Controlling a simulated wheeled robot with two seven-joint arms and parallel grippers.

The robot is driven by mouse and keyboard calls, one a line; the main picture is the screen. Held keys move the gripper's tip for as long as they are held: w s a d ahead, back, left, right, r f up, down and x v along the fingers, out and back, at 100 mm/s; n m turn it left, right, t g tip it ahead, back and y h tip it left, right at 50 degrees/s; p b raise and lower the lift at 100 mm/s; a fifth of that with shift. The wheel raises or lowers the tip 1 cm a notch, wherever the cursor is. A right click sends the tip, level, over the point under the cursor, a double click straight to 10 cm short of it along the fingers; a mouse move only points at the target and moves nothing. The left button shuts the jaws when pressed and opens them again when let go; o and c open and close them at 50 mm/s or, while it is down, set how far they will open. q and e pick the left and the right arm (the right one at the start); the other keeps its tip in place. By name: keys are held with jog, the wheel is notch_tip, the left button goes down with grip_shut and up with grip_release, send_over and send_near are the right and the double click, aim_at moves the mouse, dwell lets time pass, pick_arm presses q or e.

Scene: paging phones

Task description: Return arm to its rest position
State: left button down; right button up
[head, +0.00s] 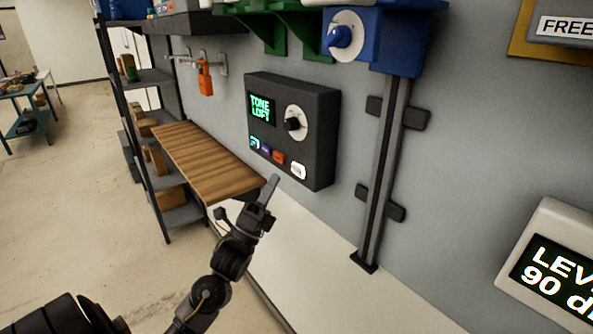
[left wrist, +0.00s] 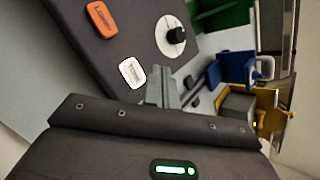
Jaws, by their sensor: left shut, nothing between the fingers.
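My left gripper (head: 270,188) comes up from the bottom of the head view. Its fingers are shut and empty, just below and in front of a dark wall panel (head: 322,150). The panel has a green screen reading "TONE LOFT" (head: 261,108), a dial with a black knob (head: 293,124), and a row of small buttons. The white button (head: 298,171) is the closest to my fingertips, with a small gap in the picture. In the left wrist view, my fingers (left wrist: 160,85) show beside the white button (left wrist: 132,72), with the orange button (left wrist: 101,19) further off. My right gripper is out of view.
A wooden shelf board (head: 205,160) juts out left of the panel, close to my left arm. A metal post (head: 385,170) and a blue box with a dial (head: 345,37) are to the right. A display (head: 555,265) is at far right. Open floor lies at left.

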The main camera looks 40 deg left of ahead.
pick_arm(q)
jog(key=shift+s+a, duration=0.3)
jog(key=shift+s, duration=0.55)
